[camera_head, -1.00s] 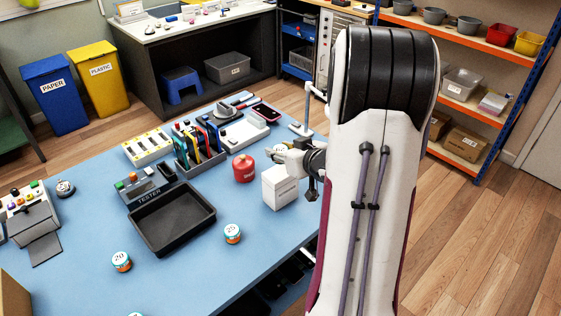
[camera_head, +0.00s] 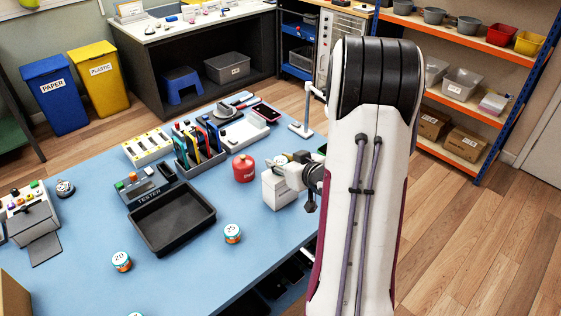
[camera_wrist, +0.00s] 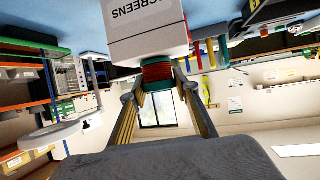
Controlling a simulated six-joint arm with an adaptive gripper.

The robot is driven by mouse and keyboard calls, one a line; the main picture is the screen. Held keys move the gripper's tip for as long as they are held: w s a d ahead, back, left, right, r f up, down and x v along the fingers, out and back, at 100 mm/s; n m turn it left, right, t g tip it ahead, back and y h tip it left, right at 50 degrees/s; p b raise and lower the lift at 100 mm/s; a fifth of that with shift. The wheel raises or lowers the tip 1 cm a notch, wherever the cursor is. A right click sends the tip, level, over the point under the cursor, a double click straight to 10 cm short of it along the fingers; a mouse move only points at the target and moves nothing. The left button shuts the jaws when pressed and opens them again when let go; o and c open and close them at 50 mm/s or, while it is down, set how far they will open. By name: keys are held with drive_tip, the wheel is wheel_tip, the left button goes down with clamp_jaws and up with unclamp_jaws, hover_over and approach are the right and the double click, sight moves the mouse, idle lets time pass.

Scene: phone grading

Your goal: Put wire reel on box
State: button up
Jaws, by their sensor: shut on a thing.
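The wire reel (camera_wrist: 157,75), with copper-red winding and green flanges, sits between my fingertips in the wrist view. My gripper (camera_head: 279,163) is shut on it; its fingers also show in the wrist view (camera_wrist: 158,84). The white box (camera_head: 276,190) stands on the blue table. The wrist view shows its face with the word SCREENS (camera_wrist: 145,35). The gripper is at the box's top, and the reel appears right against or just over the box there. I cannot tell whether they touch. In the head view the gripper mostly hides the reel.
A red canister (camera_head: 243,169) stands close to the box's left. A black tray (camera_head: 172,220), a tester (camera_head: 150,192) and a rack of phones (camera_head: 200,148) lie further left.

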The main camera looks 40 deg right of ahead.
drive_tip(key=shift+f, duration=0.15)
drive_tip(key=o, duration=1.2)
drive_tip(key=shift+c, duration=0.2)
drive_tip(key=shift+r, duration=0.2)
drive_tip(key=shift+s+a+r, duration=0.1)
drive_tip(key=shift+s+r, duration=0.2)
drive_tip(key=shift+s, duration=0.35)
drive_tip(key=v, duration=1)
drive_tip(key=shift+s+a, duration=0.15)
drive_tip(key=shift+s, duration=0.1)
drive_tip(key=shift+w+r, duration=0.1)
drive_tip(key=shift+r, duration=0.1)
